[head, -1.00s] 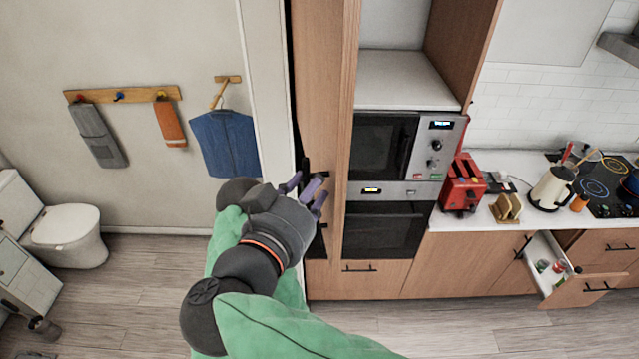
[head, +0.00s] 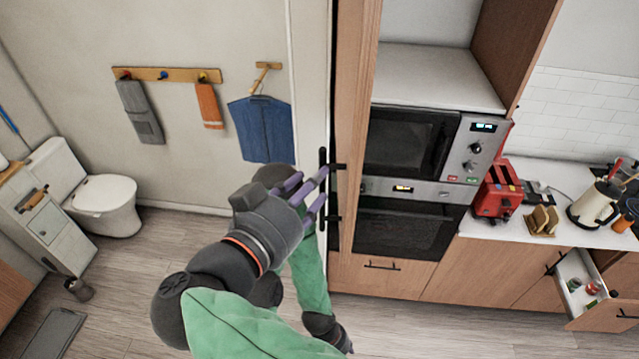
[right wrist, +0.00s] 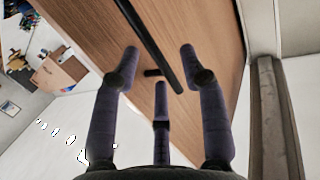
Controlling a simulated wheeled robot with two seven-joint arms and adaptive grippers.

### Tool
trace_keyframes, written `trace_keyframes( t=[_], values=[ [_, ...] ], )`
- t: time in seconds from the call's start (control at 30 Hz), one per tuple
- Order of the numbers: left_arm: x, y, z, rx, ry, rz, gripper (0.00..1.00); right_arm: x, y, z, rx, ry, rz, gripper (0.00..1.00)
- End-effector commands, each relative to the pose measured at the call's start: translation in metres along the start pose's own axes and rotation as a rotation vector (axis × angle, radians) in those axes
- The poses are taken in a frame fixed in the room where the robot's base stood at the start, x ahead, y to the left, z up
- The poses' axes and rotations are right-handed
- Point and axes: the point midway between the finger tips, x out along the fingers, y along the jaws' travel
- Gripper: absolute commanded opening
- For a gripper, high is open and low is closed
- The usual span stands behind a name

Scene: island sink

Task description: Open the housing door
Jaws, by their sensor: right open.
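The housing door is the tall wooden panel (head: 355,130) left of the oven stack, and it fills much of the right wrist view (right wrist: 205,35). A long black bar handle (head: 323,200) stands off it on short posts; the bar also crosses the right wrist view (right wrist: 150,45). My right gripper (head: 310,190) is open, its purple fingers close to the handle. In the right wrist view the fingers (right wrist: 160,75) spread on both sides of the bar's lower end. I cannot tell whether they touch it. No left gripper fingers can be made out.
A microwave (head: 405,140) and an oven (head: 405,228) stand just right of the panel. A drawer (head: 600,305) is pulled out at the lower right. A white wall edge (head: 308,80) is close on the left. The floor (head: 185,240) on the left is mostly clear.

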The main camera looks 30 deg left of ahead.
Motion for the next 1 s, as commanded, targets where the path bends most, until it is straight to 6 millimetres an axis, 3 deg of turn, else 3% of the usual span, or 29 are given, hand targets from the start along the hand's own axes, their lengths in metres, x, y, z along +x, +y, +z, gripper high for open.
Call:
trace_keyframes(
  t=[0.63, 1.0],
  values=[
    [0.000, 0.000, 0.000, 0.000, 0.000, 0.000, 0.40, -0.027, -0.028, 0.003, -0.002, 0.000, -0.001, 0.43],
    [0.000, 0.000, 0.000, 0.000, 0.000, 0.000, 0.40, -0.030, -0.030, 0.004, -0.001, -0.001, 0.000, 0.43]
  ],
)
